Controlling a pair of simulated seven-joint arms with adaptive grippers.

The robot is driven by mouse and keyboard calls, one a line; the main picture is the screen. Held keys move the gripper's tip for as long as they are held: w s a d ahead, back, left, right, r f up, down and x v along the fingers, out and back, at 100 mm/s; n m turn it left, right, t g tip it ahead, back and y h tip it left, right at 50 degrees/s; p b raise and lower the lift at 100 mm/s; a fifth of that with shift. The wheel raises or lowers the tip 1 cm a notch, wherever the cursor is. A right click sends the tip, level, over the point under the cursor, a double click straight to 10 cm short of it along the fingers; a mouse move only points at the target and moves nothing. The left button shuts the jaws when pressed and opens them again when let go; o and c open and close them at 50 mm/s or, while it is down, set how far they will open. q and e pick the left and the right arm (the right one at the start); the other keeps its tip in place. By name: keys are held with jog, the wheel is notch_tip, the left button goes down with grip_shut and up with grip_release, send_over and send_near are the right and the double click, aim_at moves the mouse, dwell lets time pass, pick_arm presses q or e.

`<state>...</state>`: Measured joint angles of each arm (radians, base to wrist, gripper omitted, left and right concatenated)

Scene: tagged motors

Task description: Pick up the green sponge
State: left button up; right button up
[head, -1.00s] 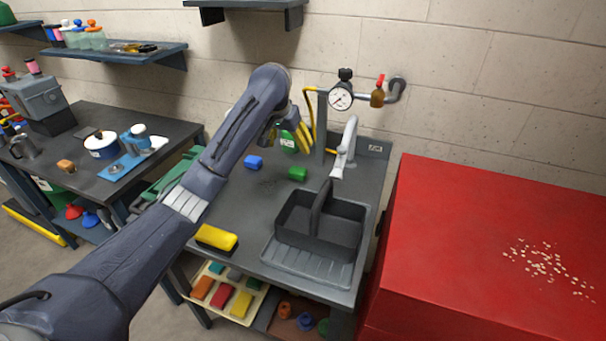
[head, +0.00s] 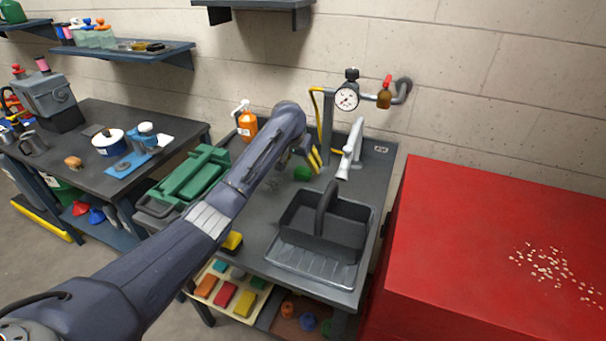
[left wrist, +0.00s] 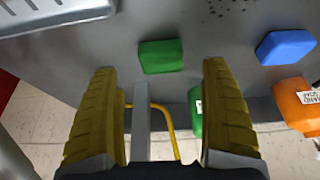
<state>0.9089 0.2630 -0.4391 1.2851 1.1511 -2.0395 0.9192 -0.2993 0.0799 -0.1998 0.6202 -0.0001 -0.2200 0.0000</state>
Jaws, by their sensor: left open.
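The green sponge (head: 302,173) lies on the grey sink counter behind the dark caddy, partly hidden by my left gripper in the head view. In the left wrist view the green sponge (left wrist: 161,56) shows whole, centred between the fingertips in the picture and apart from both fingers. My left gripper (head: 315,159) has yellow fingers and is above the counter close to the sponge. In the left wrist view my left gripper (left wrist: 160,75) is wide open and empty. My right gripper is not in view.
A blue sponge (left wrist: 286,47) and an orange bottle (left wrist: 297,105) are to the right in the wrist view. The dark caddy (head: 322,228) stands near the faucet (head: 350,150). A yellow sponge (head: 232,242) is at the front edge. A green toolbox (head: 188,180) is at left.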

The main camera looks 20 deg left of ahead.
aim_at(303, 170)
pick_arm(q)
jog(key=shift+x, duration=2.6)
jog(key=shift+a, duration=0.1)
jog(key=c, duration=0.9)
jog(key=shift+c, duration=0.2)
